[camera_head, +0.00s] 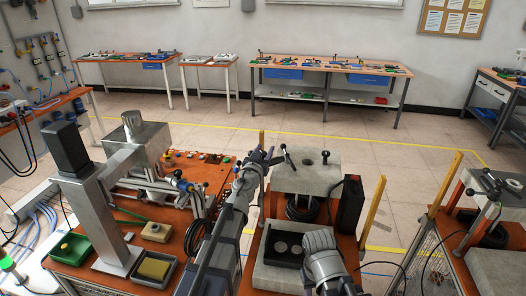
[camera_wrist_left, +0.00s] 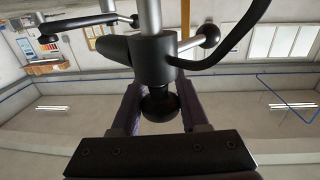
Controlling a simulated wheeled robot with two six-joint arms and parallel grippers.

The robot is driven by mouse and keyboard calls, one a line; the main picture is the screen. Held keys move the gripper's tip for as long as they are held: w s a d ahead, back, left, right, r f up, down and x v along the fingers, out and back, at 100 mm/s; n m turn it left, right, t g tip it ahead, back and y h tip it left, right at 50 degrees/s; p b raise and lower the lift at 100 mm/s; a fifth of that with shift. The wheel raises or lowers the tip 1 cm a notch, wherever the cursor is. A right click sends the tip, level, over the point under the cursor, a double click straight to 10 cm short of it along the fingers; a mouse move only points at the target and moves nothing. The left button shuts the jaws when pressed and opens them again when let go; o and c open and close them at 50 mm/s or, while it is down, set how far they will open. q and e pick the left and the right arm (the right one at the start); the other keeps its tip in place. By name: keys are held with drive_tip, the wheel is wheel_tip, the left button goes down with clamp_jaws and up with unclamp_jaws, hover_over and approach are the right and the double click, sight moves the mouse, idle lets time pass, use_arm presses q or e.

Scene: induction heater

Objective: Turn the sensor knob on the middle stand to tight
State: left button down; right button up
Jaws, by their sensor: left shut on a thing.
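The sensor knob (camera_wrist_left: 160,104) is a black ball under a black sensor body (camera_wrist_left: 152,58) on a metal post in the left wrist view. My left gripper (camera_wrist_left: 160,95) has one finger on each side of the knob and is shut on it. In the head view, my left gripper (camera_head: 261,160) is at the left side of the middle stand (camera_head: 306,172), a grey block on an orange bench. There the fingers hide the knob. My right arm (camera_head: 325,262) shows low at the middle right; its fingers cannot be made out.
A black lever (camera_wrist_left: 211,36) with a ball end and a black cable (camera_wrist_left: 240,35) are close to the sensor. A black box (camera_head: 348,204) stands right of the middle stand. The left bench (camera_head: 205,167) holds a grey column (camera_head: 95,215). Open floor (camera_head: 210,128) lies behind.

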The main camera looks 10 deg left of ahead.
use_arm(q)
drive_tip(key=shift+s+d+m+g+h, duration=0.15)
drive_tip(key=shift+d+m+g+h, duration=0.15)
drive_tip(key=shift+m+g+h, duration=0.95)
drive_tip(key=shift+s+d+m+g+h, duration=0.15)
drive_tip(key=shift+d+m+g+h, duration=0.25)
drive_tip(key=shift+m+h, duration=1.55)
drive_tip(key=shift+s+d+m+g+h, duration=0.2)
drive_tip(key=shift+m+g+h, duration=0.7)
drive_tip(key=shift+h, duration=1.5)
drive_tip(key=shift+c, duration=2.1)
unclamp_jaws()
drive_tip(key=v, duration=0.7)
drive_tip(key=shift+s+a, duration=0.25)
drive_tip(key=shift+a, duration=0.1)
